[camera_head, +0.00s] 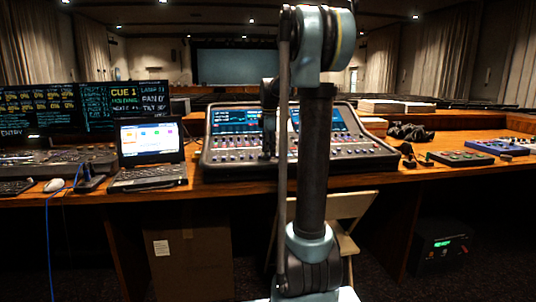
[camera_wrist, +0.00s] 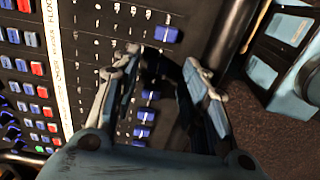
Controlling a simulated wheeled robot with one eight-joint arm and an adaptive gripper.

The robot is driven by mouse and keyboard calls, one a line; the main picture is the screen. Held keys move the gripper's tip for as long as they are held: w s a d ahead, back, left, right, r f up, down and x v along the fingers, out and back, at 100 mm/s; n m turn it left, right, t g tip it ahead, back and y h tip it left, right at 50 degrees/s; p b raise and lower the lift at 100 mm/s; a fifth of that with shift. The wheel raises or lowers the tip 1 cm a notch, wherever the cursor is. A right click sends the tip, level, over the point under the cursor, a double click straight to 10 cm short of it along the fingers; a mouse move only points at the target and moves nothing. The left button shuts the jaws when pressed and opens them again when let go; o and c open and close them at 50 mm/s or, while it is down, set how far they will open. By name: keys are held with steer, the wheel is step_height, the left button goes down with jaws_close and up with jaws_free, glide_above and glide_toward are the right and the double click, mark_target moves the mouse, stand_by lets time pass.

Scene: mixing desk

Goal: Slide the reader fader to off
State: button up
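The mixing desk (camera_head: 345,150) stands on the wooden table, with lit screens and rows of small controls. In the wrist view its panel (camera_wrist: 88,70) fills the left and middle. Several blue fader caps, such as one at the top (camera_wrist: 167,34) and one lower down (camera_wrist: 144,116), stand in a line along it. I cannot tell which is the reader fader; the sideways print is too small. My gripper (camera_wrist: 163,62) is open, its fingers apart over the fader row, hiding part of it. I cannot tell whether it touches a cap. In the head view my arm hides most of the gripper.
Left of the desk are a laptop (camera_head: 151,152), a mouse (camera_head: 54,185) and dark monitors (camera_head: 60,112). To the right are small control boxes (camera_head: 458,158), a dark bundle (camera_head: 410,132) and stacked papers (camera_head: 393,106). A folding chair (camera_head: 352,206) stands in front of the table.

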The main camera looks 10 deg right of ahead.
mark_target(269, 159)
step_height(269, 159, up, 10)
steer(key=s, duration=0.1)
steer(key=shift+r, duration=0.2)
stand_by(0.3)
steer(key=s+f+m, duration=0.9)
steer(key=s+f, duration=0.5)
steer(key=s, duration=0.4)
steer(key=s+f+m+t, duration=0.1)
steer(key=s+f+m, duration=0.7)
steer(key=s+f, duration=0.7)
steer(key=s, duration=0.4)
steer(key=shift+f+m, duration=0.3)
steer(key=shift+m, duration=0.1)
steer(key=shift+a, duration=0.1)
steer(key=shift+w+f, duration=0.2)
steer(key=shift+w, duration=0.2)
